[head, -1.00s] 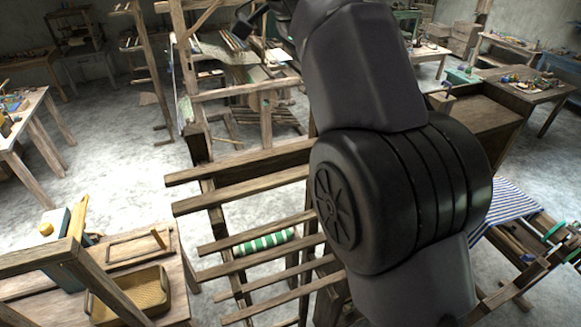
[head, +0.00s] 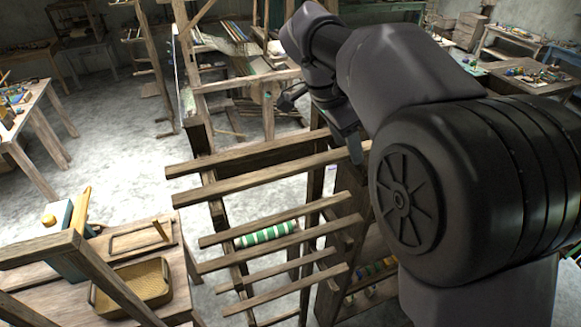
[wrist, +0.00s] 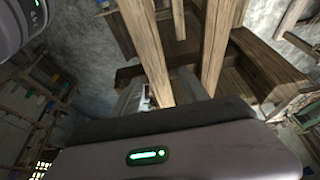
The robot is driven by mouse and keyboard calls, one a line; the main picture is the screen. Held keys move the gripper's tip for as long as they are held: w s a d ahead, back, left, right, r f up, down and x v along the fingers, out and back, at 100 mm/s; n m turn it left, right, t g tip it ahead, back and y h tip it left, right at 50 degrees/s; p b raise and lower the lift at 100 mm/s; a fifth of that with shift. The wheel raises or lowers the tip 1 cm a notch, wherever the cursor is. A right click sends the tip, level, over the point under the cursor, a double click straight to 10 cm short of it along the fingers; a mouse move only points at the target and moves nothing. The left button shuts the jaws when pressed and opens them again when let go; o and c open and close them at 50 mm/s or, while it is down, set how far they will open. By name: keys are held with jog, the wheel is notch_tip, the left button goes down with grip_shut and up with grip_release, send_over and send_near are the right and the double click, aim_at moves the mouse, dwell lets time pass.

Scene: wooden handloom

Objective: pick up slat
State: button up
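Several wooden slats cross a frame in the middle of the head view; the upper ones include a top slat (head: 245,156) and a second slat (head: 250,183). I cannot tell which one the task means. My gripper (head: 350,140) is small and dark in the head view, near the right ends of the upper slats; it seems apart from them, but the gap is unclear. In the wrist view, long wooden bars (wrist: 213,45) rise beyond my grey gripper housing with its green light. The fingers are hidden there, so their opening does not show.
A green-and-white striped roll (head: 266,234) lies among the lower slats. A table at lower left bears a woven tray (head: 168,285) and a small wooden frame. A large loom stands behind. Pale floor is open at left (head: 120,170).

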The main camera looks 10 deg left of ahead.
jog(key=shift+s+r, duration=0.1)
jog(key=shift+s, duration=0.1)
jog(key=c, duration=0.7)
jog(key=shift+w, duration=0.1)
grip_shut()
